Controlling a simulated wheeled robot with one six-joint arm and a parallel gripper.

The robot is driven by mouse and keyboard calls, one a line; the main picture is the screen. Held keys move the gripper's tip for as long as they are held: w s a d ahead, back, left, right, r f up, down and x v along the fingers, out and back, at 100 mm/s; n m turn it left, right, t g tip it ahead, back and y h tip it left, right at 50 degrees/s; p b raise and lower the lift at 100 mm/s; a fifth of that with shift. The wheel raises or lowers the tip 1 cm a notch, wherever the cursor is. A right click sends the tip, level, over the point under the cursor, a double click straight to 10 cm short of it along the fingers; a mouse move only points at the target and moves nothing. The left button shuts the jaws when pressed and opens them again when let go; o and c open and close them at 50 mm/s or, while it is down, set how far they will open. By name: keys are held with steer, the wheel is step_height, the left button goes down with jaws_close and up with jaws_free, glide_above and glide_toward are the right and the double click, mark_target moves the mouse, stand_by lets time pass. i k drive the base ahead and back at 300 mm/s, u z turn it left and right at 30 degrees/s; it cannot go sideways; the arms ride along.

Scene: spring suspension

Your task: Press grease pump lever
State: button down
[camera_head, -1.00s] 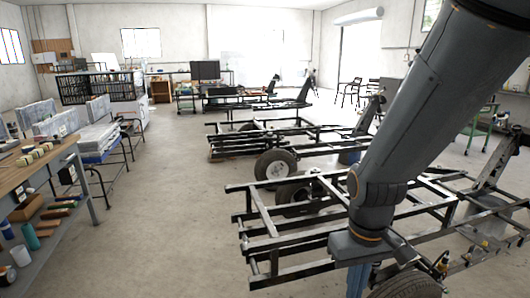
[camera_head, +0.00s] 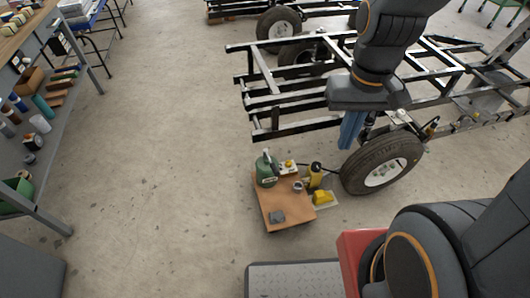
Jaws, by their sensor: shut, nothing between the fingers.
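A low wooden-topped stand (camera_head: 272,208) is on the floor in front of the trailer wheel. A green container (camera_head: 266,171) with a pale top stands at its back left corner. A yellow and black canister-like item (camera_head: 315,176) stands at its back right. I cannot tell which of these is the grease pump, and no lever shows clearly at this size. My gripper (camera_head: 348,134), with blue parts pointing down, hangs beside the trailer frame, above and behind the stand and apart from it. Its fingertips are small in view; they look shut and empty.
A wheel (camera_head: 382,163) and black trailer frame (camera_head: 277,124) are close to my gripper. A yellow item (camera_head: 322,197) lies on a mat right of the stand. A workbench (camera_head: 45,200) with shelves runs along the left. The floor between bench and stand is clear.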

mark_target(276, 171)
steer(key=u, duration=0.55)
steer(key=k, duration=0.65)
steer(key=u, duration=0.6)
steer(key=i, duration=0.9)
steer(key=z, duration=0.8)
steer(key=i, duration=0.35)
steer(key=z, duration=0.3)
